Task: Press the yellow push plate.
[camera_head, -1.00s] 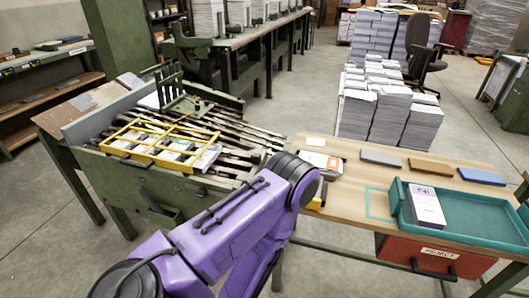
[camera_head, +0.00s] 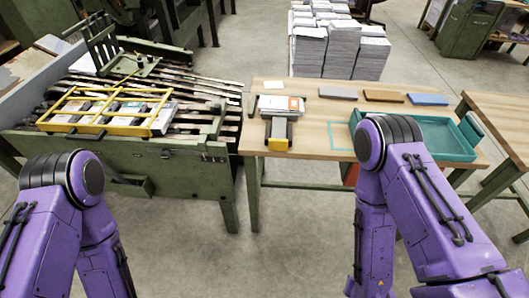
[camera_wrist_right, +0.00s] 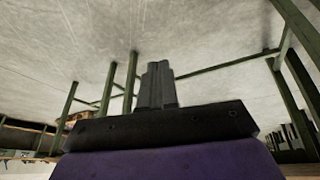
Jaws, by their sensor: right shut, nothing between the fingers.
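The yellow push plate (camera_head: 278,145) appears to be the small yellow block at the front of a dark device on the wooden bench. A small stack of printed sheets (camera_head: 280,105) lies on that device, behind the yellow block. My right gripper (camera_wrist_right: 158,84) shows in the right wrist view, with its dark fingers together and empty, and bare floor and green table legs beyond it. In the head view both my purple arms bend down in front of the bench. Neither gripper shows there, and my left gripper is out of sight.
A teal tray (camera_head: 445,140) on the bench is partly hidden by my right arm. Grey (camera_head: 338,93), brown (camera_head: 384,96) and blue (camera_head: 428,99) blocks lie along the back. A green machine with a yellow frame (camera_head: 100,127) stands left. Floor is clear before the bench.

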